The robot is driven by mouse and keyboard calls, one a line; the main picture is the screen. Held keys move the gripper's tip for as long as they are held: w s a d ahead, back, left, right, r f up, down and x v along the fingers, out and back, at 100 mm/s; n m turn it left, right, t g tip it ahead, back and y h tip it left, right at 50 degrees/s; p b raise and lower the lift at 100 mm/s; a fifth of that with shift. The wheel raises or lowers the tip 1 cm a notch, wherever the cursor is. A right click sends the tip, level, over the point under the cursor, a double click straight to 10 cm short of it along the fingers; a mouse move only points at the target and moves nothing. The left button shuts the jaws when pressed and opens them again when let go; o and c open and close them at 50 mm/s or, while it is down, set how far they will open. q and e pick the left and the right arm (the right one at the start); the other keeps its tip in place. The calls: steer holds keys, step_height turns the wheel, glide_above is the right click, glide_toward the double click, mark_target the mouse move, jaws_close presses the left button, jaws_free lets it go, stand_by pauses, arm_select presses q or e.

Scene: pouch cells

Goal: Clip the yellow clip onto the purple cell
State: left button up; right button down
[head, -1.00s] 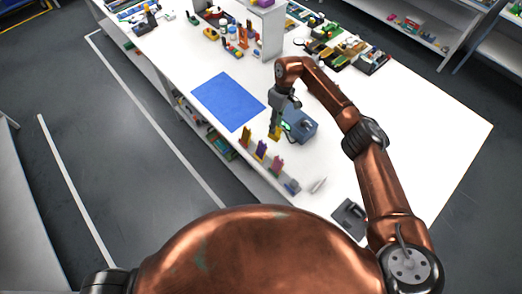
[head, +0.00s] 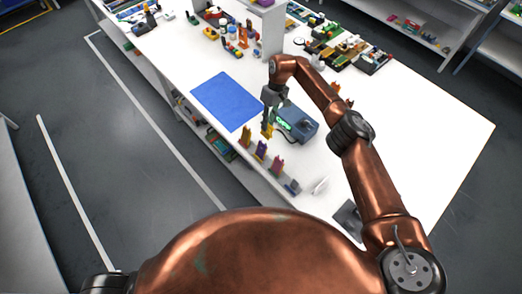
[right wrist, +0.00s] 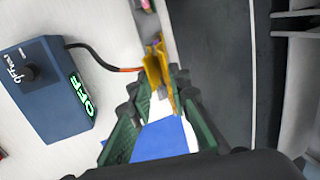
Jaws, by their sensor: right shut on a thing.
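My right gripper (head: 268,118) is shut on the yellow clip (head: 267,131), just above the table beside the blue box. In the right wrist view the clip (right wrist: 157,72) sticks out beyond the fingertips (right wrist: 160,98), and a red-orange lead runs to it from the box. The purple cell (head: 261,151) stands upright in a row near the table's front edge, a short way from the clip and apart from it. My left gripper is out of view.
The blue box (head: 298,123) with a green display reading OFF (right wrist: 82,94) stands right of the gripper. A blue mat (head: 226,100) lies left. The table's right side is clear.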

steer(key=shift+f, duration=0.1)
stand_by(0.4)
steer(key=shift+x, duration=1.3)
steer(key=shift+a+f, duration=0.1)
steer(key=shift+f, duration=0.1)
steer(key=shift+a+f, duration=0.2)
steer(key=shift+f, duration=0.4)
steer(key=c, duration=1.7)
jaws_free()
steer(key=shift+c, duration=0.2)
